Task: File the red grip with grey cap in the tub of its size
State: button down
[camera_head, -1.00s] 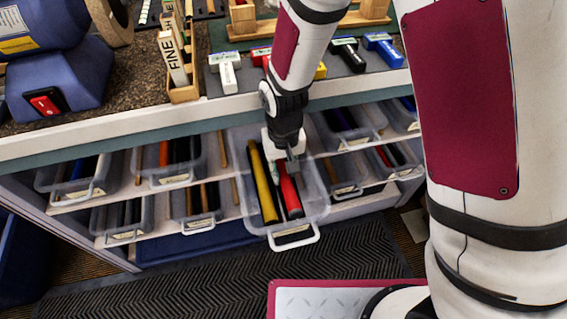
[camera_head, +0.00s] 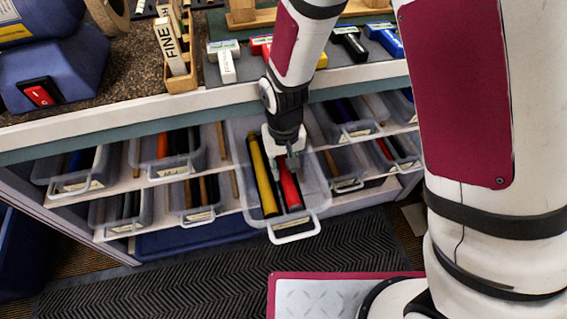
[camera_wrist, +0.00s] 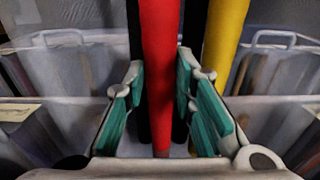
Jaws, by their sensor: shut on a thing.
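The red grip (camera_head: 290,188) is in the pulled-out clear tub (camera_head: 323,205), beside a yellow grip (camera_head: 262,180). My gripper (camera_head: 288,163) reaches down into this tub at the red grip's upper part. In the wrist view, the red grip (camera_wrist: 160,75) runs between the two teal-padded fingers of my gripper (camera_wrist: 160,90), which is shut on it. The yellow grip (camera_wrist: 226,35) stands to its right there. Dark grips show behind the red one. I cannot make out a grey cap; my gripper hides the red grip's upper end in the head view.
Several other clear tubs, such as one at left (camera_head: 75,187) and one at right (camera_head: 350,135), sit on two shelf levels on both sides. The worktop edge (camera_head: 150,108) overhangs them.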

jog(key=shift+f, duration=0.25)
jog(key=c, duration=1.2)
grip_release()
jog(key=shift+c, duration=0.2)
jog(key=shift+r, duration=0.1)
notch_tip(320, 180, up, 12)
jog(key=shift+s, duration=0.1)
